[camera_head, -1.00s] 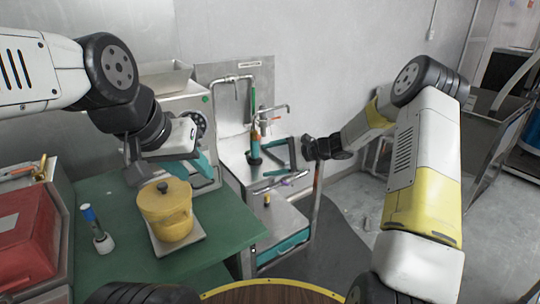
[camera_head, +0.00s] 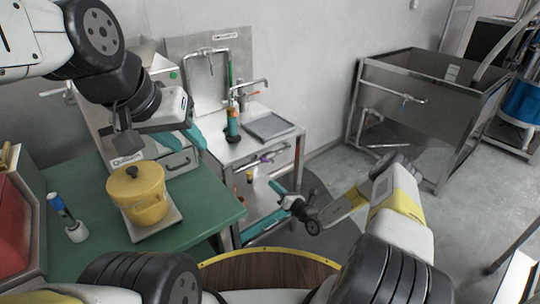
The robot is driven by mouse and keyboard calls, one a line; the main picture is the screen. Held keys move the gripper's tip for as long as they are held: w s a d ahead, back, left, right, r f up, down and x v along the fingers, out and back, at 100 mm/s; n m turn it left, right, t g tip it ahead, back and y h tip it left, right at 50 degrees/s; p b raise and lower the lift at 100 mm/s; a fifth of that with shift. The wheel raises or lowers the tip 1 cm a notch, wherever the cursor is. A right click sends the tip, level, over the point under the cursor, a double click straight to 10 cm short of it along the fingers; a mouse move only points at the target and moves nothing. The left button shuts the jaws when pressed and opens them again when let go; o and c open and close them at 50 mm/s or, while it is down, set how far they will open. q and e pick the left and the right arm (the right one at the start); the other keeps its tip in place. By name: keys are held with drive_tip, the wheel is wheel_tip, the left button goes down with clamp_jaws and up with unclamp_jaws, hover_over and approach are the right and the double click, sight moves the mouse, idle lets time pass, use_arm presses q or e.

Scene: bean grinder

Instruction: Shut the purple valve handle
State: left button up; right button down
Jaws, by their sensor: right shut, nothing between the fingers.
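The purple valve handle (camera_head: 267,157) sits on a pipe under the front edge of the steel side table. My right gripper (camera_head: 275,187) is below and slightly right of it, apart from it, with its teal fingers shut and empty. The fingers are small in this view. My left gripper (camera_head: 194,143) hangs high on the left, above the green table near a steel machine, well away from the valve. Its teal fingers look spread, with nothing seen between them.
A yellow pot (camera_head: 140,198) stands on a scale on the green table (camera_head: 208,198). A green-orange tool (camera_head: 232,125) and a grey tray (camera_head: 270,126) sit on the steel table (camera_head: 213,135). A steel sink (camera_head: 430,100) stands at the right. The floor between is clear.

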sight(265, 160)
drive_tip(key=w+a+r+m+h, duration=0.1)
drive_tip(key=w+a, duration=0.2)
drive_tip(key=w, duration=0.7)
drive_tip(key=shift+a+r+m+t, duration=0.2)
drive_tip(key=shift+r+m+t, duration=0.1)
drive_tip(key=shift+m, duration=0.1)
drive_tip(key=shift+w+d+r+m, duration=0.15)
drive_tip(key=shift+r+m, duration=0.15)
drive_tip(key=shift+m, duration=0.2)
drive_tip(key=d+r+m, duration=0.1)
drive_tip(key=m, duration=0.1)
drive_tip(key=w+d+r+m, duration=0.1)
drive_tip(key=m, duration=0.2)
drive_tip(key=w+d+r+m, duration=0.1)
drive_tip(key=r+m, duration=0.1)
drive_tip(key=m, duration=0.1)
drive_tip(key=shift+w+d+h, duration=0.25)
drive_tip(key=shift+d+h, duration=0.05)
drive_tip(key=shift+d, duration=0.1)
idle(0.7)
